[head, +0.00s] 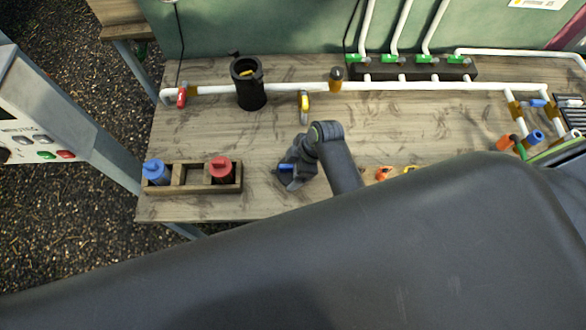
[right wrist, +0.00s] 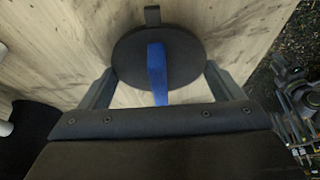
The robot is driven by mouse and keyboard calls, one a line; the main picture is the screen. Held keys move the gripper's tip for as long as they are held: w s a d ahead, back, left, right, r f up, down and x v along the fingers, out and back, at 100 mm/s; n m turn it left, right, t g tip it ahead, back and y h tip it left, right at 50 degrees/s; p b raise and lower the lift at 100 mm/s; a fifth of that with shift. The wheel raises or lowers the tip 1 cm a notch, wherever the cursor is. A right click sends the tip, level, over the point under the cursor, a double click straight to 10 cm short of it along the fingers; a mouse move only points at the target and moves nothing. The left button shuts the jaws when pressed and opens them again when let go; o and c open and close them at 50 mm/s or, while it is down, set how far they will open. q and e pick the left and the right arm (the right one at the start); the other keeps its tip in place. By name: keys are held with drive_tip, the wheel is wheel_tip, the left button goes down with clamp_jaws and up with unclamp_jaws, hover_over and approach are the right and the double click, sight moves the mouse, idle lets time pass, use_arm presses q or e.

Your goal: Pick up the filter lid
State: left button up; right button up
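The filter lid is a dark round disc with a blue bar handle (right wrist: 157,70); it lies on the wooden table. In the head view the lid (head: 284,181) shows partly, beneath my right gripper (head: 295,172). In the right wrist view the gripper (right wrist: 160,70) is open, its two fingers apart on either side of the blue handle, with gaps to it. A black cylindrical filter housing (head: 251,94) stands open-topped at the back, with something yellow inside. My left gripper is not in view.
A wooden rack (head: 196,189) with a blue and a red canister stands at the front left. White pipes with coloured valves (head: 304,106) cross the back. Small orange and yellow parts (head: 383,173) lie to the right. The table's middle left is clear.

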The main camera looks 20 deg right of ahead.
drive_tip(key=shift+c, duration=0.6)
drive_tip(key=shift+r, duration=0.1)
drive_tip(key=shift+r, duration=0.25)
wheel_tip(320, 180, up, 9)
drive_tip(key=shift+r+b, duration=0.15)
drive_tip(key=shift+b, duration=0.8)
